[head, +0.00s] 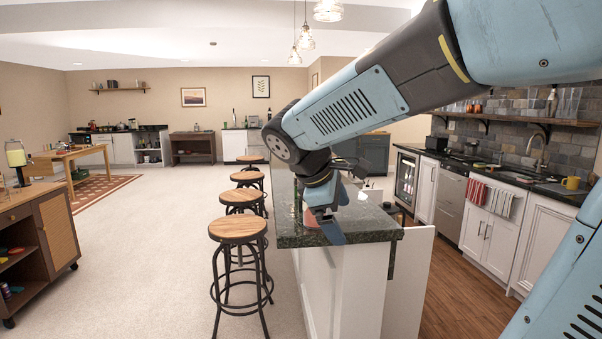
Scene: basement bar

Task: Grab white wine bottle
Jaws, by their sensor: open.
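I cannot make out a bottle that is clearly the white wine bottle. A slim bottle (234,116) stands on the far back counter, too small to identify. Another bottle-like shape (552,100) stands on the wall shelf at the right. My gripper (328,226) is open and empty at the near end of the bar counter, pointing down. It is far from both bottle shapes. My arm crosses the upper right and hides part of the bar top and the room behind it.
The dark stone bar counter (350,236) stands in the middle, with a pinkish object (309,216) partly hidden behind my gripper. Several stools (238,230) line its left side. A wooden cabinet (52,228) is at the left. Open carpet lies between, and a kitchen aisle runs right.

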